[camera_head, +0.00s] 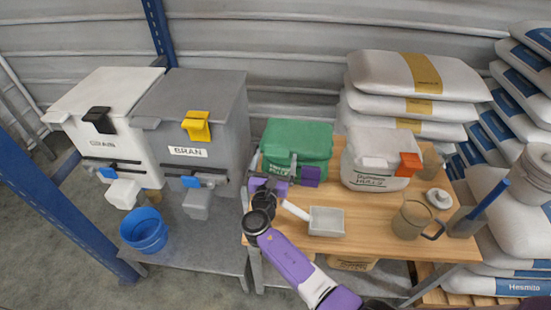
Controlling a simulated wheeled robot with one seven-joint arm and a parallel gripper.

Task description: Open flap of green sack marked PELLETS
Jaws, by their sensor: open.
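The green sack (298,141) stands on the wooden table at its back left. White lettering low on its front is partly covered by my gripper, so I cannot read it fully. A purple tab (310,174) sits at its front right and appears to belong to its flap, which looks closed. My gripper (288,174) is at the sack's front, just left of the purple tab. It is open, with grey finger parts near the sack. I cannot tell whether they touch the sack or the tab.
A white sack (365,160) with an orange tab stands to the right. A scoop (326,221), a beige jug (411,220) and a round lid (439,198) lie on the table (375,235). Two bins, white (95,92) and grey BRAN (215,110), and a blue bucket (144,231) are left.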

